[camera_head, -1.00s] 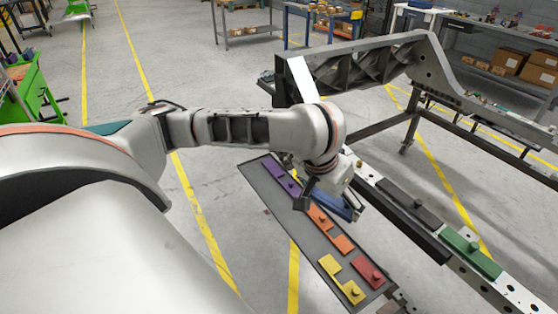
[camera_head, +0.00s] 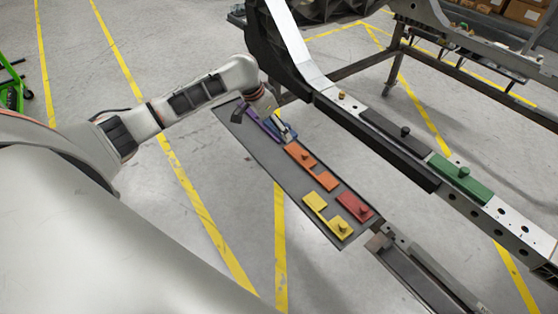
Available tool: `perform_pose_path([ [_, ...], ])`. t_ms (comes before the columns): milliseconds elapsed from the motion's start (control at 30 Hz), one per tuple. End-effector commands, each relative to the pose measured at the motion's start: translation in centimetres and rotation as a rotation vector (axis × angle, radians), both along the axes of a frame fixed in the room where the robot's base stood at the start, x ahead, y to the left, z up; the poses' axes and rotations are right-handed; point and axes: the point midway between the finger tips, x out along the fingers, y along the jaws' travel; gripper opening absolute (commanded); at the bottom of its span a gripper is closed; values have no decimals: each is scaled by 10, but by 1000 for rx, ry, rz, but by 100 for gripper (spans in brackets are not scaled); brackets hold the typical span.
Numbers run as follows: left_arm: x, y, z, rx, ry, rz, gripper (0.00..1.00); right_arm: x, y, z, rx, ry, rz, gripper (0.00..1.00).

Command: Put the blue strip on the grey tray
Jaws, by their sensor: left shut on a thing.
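The grey tray (camera_head: 268,160) is a long dark board, running from upper left to lower right in the middle of the head view. My left gripper (camera_head: 272,116) is over its far end, shut on the blue strip (camera_head: 288,131). Only a short part of the blue strip shows, beside the purple strip (camera_head: 259,126); the gripper hides the rest. I cannot tell whether the blue strip touches the tray. My right gripper is not in view.
Orange (camera_head: 301,157), red (camera_head: 356,206) and yellow (camera_head: 340,228) pieces lie on the tray's nearer part. To the right, a chassis beam carries a black strip (camera_head: 398,132) and a green strip (camera_head: 465,175). Bare tray shows along its left side.

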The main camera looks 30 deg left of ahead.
Motion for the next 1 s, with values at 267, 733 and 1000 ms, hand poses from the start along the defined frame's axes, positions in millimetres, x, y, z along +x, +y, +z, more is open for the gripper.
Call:
perform_pose_path([
  [267, -3, -1, -76, -1, 11, -1, 53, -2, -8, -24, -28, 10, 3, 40],
  [733, -1, -1, -133, 0, 3, 0, 53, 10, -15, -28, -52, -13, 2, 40],
  [1000, -3, -2, -176, -1, 9, 0, 53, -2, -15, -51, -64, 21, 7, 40],
])
